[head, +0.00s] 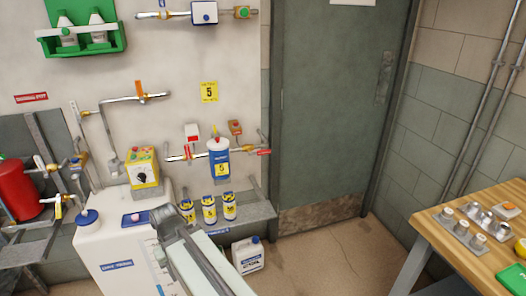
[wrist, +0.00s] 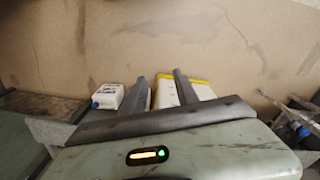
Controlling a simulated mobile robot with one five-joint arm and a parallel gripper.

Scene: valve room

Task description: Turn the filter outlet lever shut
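My gripper (head: 168,220) is below and left of the housing, apart from both levers. In the wrist view my gripper (wrist: 160,76) has its two dark fingers apart and nothing held between them. The filter and levers are not in the wrist view.
A white tank (head: 105,262) stands at lower left. Several yellow-banded bottles (head: 209,209) line a shelf below the filter. A white jug (head: 248,255) sits on the floor; it also shows in the wrist view (wrist: 107,96). A wooden table (head: 460,262) is at right. Floor before the door (head: 330,110) is clear.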

